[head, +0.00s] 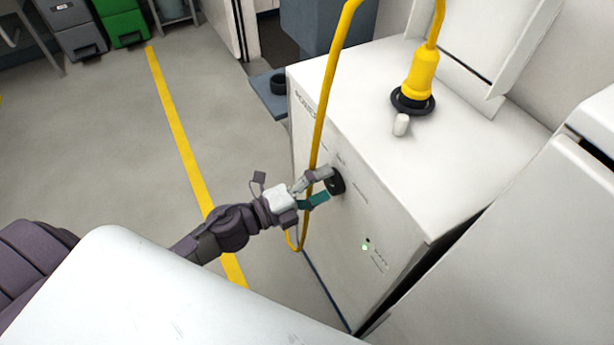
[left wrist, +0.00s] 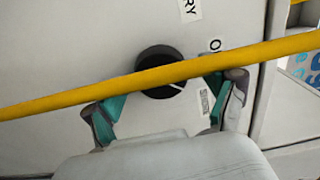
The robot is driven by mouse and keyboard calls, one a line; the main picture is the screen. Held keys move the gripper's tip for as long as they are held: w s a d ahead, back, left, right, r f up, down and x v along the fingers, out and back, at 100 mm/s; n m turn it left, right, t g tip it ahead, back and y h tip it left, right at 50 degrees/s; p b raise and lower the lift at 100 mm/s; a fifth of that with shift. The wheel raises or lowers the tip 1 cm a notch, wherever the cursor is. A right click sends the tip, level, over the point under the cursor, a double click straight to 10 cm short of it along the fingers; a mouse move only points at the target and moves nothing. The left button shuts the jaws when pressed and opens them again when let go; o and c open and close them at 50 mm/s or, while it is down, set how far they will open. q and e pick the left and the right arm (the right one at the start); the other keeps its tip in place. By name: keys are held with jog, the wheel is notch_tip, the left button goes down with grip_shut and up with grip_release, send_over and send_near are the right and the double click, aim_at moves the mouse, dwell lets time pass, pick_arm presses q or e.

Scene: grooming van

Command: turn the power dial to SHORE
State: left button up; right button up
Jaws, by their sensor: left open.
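The power dial (head: 337,181) is a round black knob on the front of the white cabinet. It also shows in the left wrist view (left wrist: 158,56), partly covered by the yellow cable. A white mark on it points to the lower right there. Part labels ending in "RY" (left wrist: 190,8) and starting with "O" (left wrist: 215,45) are near it; no SHORE label is readable. My left gripper (head: 328,185) is open at the dial, one finger above and one below in the head view. I cannot tell whether the fingers touch it. My right gripper is not in view.
A yellow cable (head: 322,110) hangs down the cabinet front (head: 380,215) and crosses before the dial and fingertips in the wrist view. A yellow plug (head: 421,75) stands on the cabinet top beside a small white cylinder (head: 401,125). A green light (head: 365,247) shows lower down.

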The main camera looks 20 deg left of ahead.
pick_arm(q)
jog(key=v, duration=1.1)
jog(key=shift+s+a, duration=0.25)
jog(key=shift+f, duration=0.1)
jog(key=w+a+f+n+y, duration=0.1)
jog(key=a+f+n+y, duration=0.25)
jog(key=f, duration=0.35)
jog(key=w+a+f+n+y, duration=0.1)
jog(key=a+f+n+y, duration=0.2)
jog(key=f, duration=0.4)
jog(key=s+a+f+n+g+y, duration=0.1)
jog(key=s+f+n+g+y, duration=0.2)
jog(key=f, duration=0.6)
jog(key=s+a+f+n, duration=0.25)
jog(key=f+n, duration=0.35)
jog(key=f, duration=0.3)
jog(key=s+d+f+n+g, duration=0.2)
jog(key=s+f+g, duration=0.1)
jog(key=s+f, duration=0.3)
jog(key=s+d+f+n+g+y, duration=0.1)
jog(key=s+d+f+n+g, duration=0.2)
jog(key=s+f, duration=0.3)
jog(key=s+d+f+n+g, duration=0.2)
jog(key=s+f, duration=0.4)
jog(key=s, duration=0.6)
jog(key=shift+d+f+n+g, duration=0.25)
jog(key=shift+d+n+g, duration=0.15)
jog(key=shift+g, duration=0.7)
jog(key=shift+s+y, duration=0.1)
jog(key=shift+y, duration=0.15)
